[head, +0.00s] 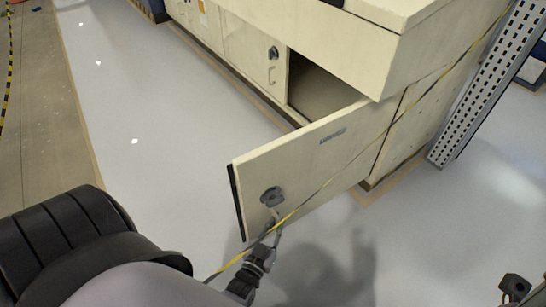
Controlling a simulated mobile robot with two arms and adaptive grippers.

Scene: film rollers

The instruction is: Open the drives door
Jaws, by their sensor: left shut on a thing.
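The drives door (300,160) is a cream cabinet panel swung well open, standing out from the cabinet toward me. It has a dark edge strip on its left, a small label near its top and a grey round latch (271,197) near its free end. My left gripper (277,226) is at the door's outer face just below the latch, shut on the door handle, which is mostly hidden by the fingers. The dark cabinet opening (318,92) shows behind the door.
The cream cabinet (225,35) runs along the top, with another closed door beside the opening. A yellow-black cable or strip crosses the view in front of the door. A perforated grey post (487,85) stands at right. Pale floor (150,130) is clear at left.

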